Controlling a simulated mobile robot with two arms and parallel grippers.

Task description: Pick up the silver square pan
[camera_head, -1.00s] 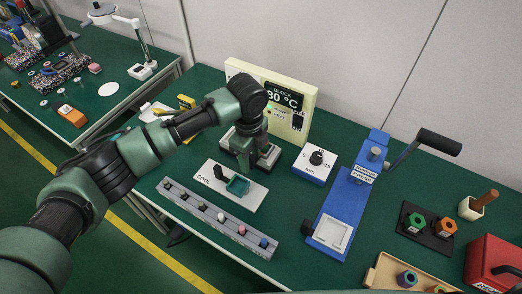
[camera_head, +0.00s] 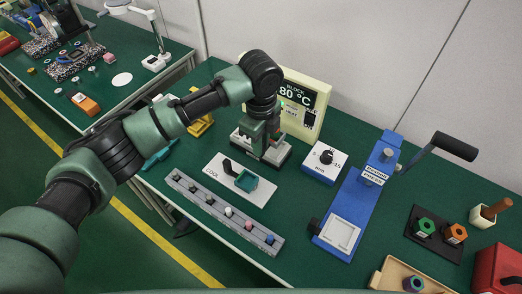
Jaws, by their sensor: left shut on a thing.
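My left gripper (camera_head: 262,144) reaches down at the back of the table, over the grey heating block (camera_head: 281,160) in front of the cream display. It is shut on what appears to be the silver square pan, low between its fingers; the fingers and wrist hide most of the pan, so its outline is unclear. I cannot tell whether it is touching the block or lifted. A teal square pan (camera_head: 246,181) with a dark handle sits on the white COOL plate (camera_head: 260,197), in front of the gripper. My right gripper is out of view.
A grey strip (camera_head: 199,202) with several coloured knobs lies in front. A white dial box (camera_head: 324,164) stands right of the block, then a blue lever press (camera_head: 357,200). A cream display (camera_head: 318,88) reading 80 °C stands behind. Green table is clear between the strip and press.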

